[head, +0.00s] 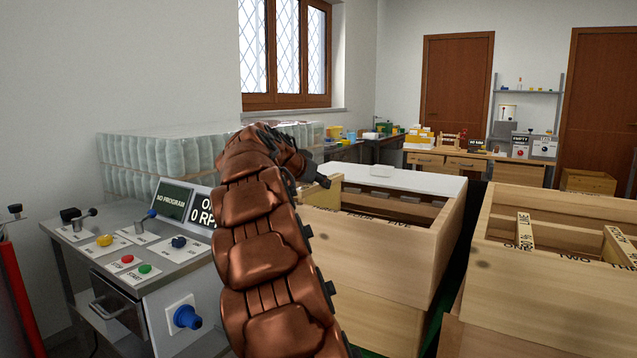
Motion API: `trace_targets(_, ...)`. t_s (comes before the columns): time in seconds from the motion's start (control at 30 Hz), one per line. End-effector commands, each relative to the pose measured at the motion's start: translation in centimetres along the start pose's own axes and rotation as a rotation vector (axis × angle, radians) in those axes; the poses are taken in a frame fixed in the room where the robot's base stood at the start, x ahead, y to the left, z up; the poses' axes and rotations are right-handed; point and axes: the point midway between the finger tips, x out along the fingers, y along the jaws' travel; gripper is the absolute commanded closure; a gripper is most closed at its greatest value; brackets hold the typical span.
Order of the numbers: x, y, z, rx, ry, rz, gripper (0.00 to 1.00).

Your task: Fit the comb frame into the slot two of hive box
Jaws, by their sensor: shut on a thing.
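My gripper (318,178) is at the end of the copper-coloured arm, over the far left corner of the left hive box (390,250). It is shut on a pale wooden piece (328,190), apparently the comb frame; my arm and the box hide most of it. I cannot tell whether it is inside the box or above it. The left box is open, with lettering along its inner rim, partly unreadable. A right hive box (540,300) shows the slot words ONE, TWO and part of THREE; wooden bars lie across it by ONE and THREE, and TWO looks empty.
A control console (150,260) with knobs and buttons stands at the left, beside shrink-wrapped jars (160,165). A narrow dark gap separates the two boxes. A wooden bench (470,165) stands at the back.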

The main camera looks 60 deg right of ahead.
Motion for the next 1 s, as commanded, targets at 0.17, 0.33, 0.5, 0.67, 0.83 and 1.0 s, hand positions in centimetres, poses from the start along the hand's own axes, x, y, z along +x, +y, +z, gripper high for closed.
trace_targets(0.17,0.1,0.0,0.2,0.0,0.003,-0.001,1.0)
trace_targets(0.33,0.2,0.0,0.5,0.001,0.003,-0.001,1.0)
trace_targets(0.5,0.4,0.0,0.8,0.0,0.003,-0.001,1.0)
trace_targets(0.67,0.5,0.0,1.0,0.001,0.003,-0.001,1.0)
trace_targets(0.83,0.7,0.0,1.3,0.001,0.003,-0.001,1.0)
trace_targets(1.0,0.8,0.0,1.6,0.001,0.003,-0.001,1.0)
